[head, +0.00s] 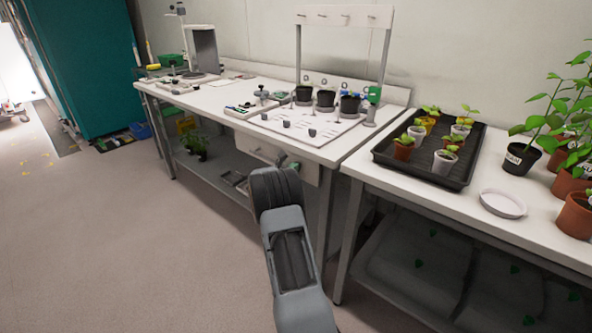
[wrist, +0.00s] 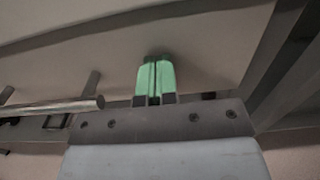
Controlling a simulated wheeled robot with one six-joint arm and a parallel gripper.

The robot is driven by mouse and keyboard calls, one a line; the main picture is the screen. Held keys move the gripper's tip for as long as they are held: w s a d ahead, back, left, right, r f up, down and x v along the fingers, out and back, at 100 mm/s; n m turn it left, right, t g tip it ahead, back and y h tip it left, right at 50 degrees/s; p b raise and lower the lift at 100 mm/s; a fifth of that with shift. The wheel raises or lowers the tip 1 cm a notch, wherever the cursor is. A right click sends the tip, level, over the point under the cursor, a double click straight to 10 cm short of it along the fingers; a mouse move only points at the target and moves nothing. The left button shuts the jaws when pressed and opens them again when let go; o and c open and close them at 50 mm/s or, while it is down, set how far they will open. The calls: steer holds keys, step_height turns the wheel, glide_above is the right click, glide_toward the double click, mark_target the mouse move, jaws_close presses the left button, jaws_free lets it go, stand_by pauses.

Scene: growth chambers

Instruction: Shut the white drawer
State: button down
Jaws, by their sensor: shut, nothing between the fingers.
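The white drawer (head: 310,173) is under the front edge of the left bench, partly hidden behind my arm. In the wrist view its pale front (wrist: 215,60) fills much of the upper picture, and a metal bar handle (wrist: 60,107) shows at the left. My gripper (wrist: 155,80) has its green fingers together with nothing between them. The fingertips are at or very near the pale front, to the right of the handle's end; I cannot tell whether they touch. In the head view my gripper (head: 291,164) is in front of the drawer. How far the drawer stands out is unclear.
The left bench (head: 225,95) carries black pots and small tools, with a lower shelf (head: 220,165) beneath. The right bench (head: 470,205) holds a black tray (head: 380,152) of seedlings, a white dish (head: 503,204) and potted plants. Open floor (head: 110,240) lies to the left.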

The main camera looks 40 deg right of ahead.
steer(key=shift+d+r, duration=0.25)
steer(key=shift+r, duration=0.05)
steer(key=s+a+p, duration=0.1)
steer(key=a, duration=1.3)
steer(key=shift+a+f, duration=0.25)
steer(key=shift+f, duration=0.05)
steer(key=s+a+f+m+g+y, duration=0.2)
steer(key=s+f+m+g+y, duration=0.15)
steer(key=s+f+m, duration=0.2)
steer(key=s+a+r+m+g+y+p, duration=0.1)
steer(key=s+a+r+m+y+p, duration=0.35)
steer(key=s, duration=0.25)
steer(key=s+a+r+m+t+y+p, duration=0.3)
steer(key=a+r+p, duration=0.5)
steer(key=a+r, duration=0.3)
steer(key=s+a+r+m+t+y+p, duration=0.3)
steer(key=s+a+r+m+y+p, duration=0.2)
steer(key=a+r, duration=0.6)
step_height(320, 180, up, 5)
steer(key=s+y+p, duration=0.2)
steer(key=p, duration=0.1)
steer(key=shift+a+m, duration=0.3)
steer(key=shift+m, duration=0.1)
